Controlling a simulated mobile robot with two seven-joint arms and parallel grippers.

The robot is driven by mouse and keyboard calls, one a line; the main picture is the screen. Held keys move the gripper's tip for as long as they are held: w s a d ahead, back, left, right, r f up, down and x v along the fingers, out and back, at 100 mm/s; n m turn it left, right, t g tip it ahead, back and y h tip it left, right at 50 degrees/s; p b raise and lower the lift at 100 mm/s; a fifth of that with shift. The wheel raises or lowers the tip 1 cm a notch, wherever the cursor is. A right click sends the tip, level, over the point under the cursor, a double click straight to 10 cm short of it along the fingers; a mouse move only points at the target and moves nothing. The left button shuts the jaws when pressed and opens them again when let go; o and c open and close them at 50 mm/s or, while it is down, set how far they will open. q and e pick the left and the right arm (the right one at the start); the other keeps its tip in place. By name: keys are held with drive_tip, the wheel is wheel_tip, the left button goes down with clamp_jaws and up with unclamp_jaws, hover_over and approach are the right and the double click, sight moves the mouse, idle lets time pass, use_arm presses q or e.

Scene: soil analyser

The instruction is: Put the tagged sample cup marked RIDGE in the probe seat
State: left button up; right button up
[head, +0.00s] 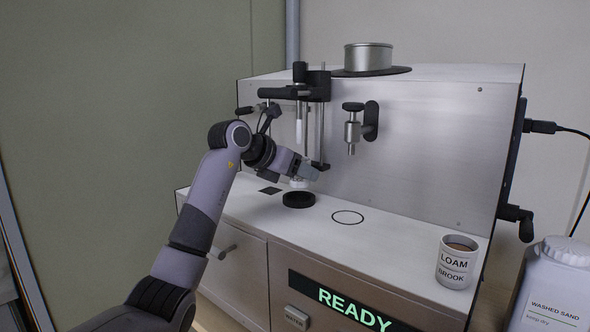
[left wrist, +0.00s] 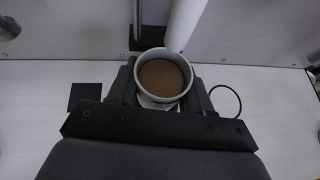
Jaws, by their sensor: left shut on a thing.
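My left gripper (head: 302,178) is shut on a white sample cup (head: 299,184), which also shows in the left wrist view (left wrist: 163,78) with brown soil inside. The cup's marking cannot be read. In the head view the cup appears just above the round black seat (head: 298,200), beneath the white probe (head: 298,131); whether it touches the seat is unclear. In the left wrist view the probe (left wrist: 186,22) hangs just beyond the cup's rim. My right gripper is not in view.
Another white cup (head: 454,270), marked LOAM and BROOK, stands on the right of the deck. A thin black ring (head: 347,217) and a dark square (head: 270,190) mark the deck. A tap-like nozzle (head: 352,132) juts from the panel. The front display (head: 350,308) reads READY.

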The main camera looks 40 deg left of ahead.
sight(292, 184)
use_arm(q)
drive_tip(key=shift+f, duration=1.65)
drive_tip(key=shift+f, duration=0.35)
